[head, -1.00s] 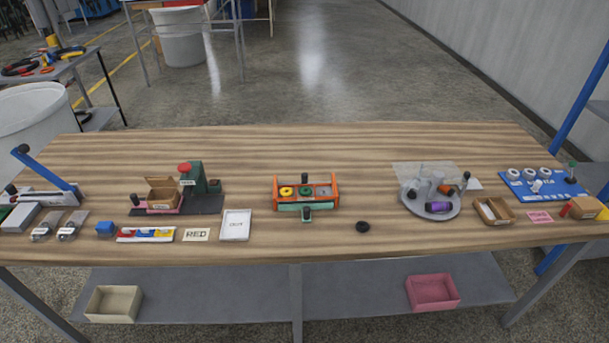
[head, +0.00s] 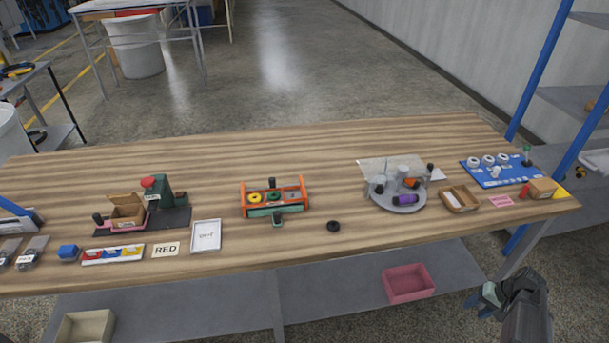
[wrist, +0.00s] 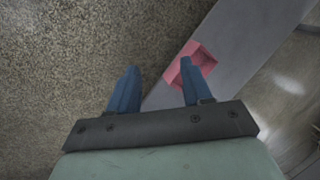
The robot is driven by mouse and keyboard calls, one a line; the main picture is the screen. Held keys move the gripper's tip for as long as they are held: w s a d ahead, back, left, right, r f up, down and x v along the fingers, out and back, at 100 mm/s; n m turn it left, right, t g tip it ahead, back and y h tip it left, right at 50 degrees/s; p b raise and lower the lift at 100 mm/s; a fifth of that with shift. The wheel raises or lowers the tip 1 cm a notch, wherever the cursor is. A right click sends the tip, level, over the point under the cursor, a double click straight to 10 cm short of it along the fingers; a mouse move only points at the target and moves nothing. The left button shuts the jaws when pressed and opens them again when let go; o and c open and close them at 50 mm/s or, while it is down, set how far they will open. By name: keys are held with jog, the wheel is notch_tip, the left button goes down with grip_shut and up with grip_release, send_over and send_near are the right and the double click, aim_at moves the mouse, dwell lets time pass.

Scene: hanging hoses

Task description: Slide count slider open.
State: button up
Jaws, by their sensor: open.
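No part is clearly labelled as the count slider at this size. An orange-framed device (head: 303,188) stands mid-table in the head view, with yellow, green and red round pieces inside. It has a green front strip (head: 262,212) and a small green tab with a dark knob (head: 277,220) at its front. A blue board (head: 490,178) with white round pieces lies at the far right. My gripper (head: 482,301) is low at the right, beyond the table's front edge and away from both. The wrist view shows its two blue fingers (wrist: 158,68) apart, with nothing between them.

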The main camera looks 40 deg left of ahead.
jog(key=w+r+n+t+y, duration=0.1)
jog(key=w+r+t, duration=0.1)
jog(key=w+r, duration=0.85)
jog(key=w+r+n+t+y, duration=0.1)
jog(key=w+r, duration=0.6)
jog(key=r, duration=0.6)
jog(key=s+a+r, duration=0.1)
jog(key=a+r, duration=0.3)
jog(key=a, duration=0.9)
jog(key=s+a+r+n+g+h, duration=0.1)
jog(key=a+r, duration=0.3)
jog(key=a, duration=0.9)
jog(key=s+a+r+g, duration=0.1)
jog(key=s+a+r, duration=0.2)
jog(key=a, duration=0.9)
jog(key=shift+a+r+n+h, duration=0.2)
jog(key=shift+r, duration=0.35)
jog(key=shift+a+r+n+h, duration=0.2)
jog(key=shift+r, duration=0.35)
jog(key=s+a+r+h, duration=0.1)
jog(key=s+a+r, duration=0.1)
jog(key=s+a, duration=0.45)
jog(key=s+a+r, duration=0.1)
jog(key=s+a, duration=0.2)
jog(key=a, duration=0.6)
jog(key=h, duration=0.3)
send_near(272, 178)
jog(key=shift+n, duration=0.3)
notch_tip(272, 178, down, 9)
jog(key=shift+r, duration=0.1)
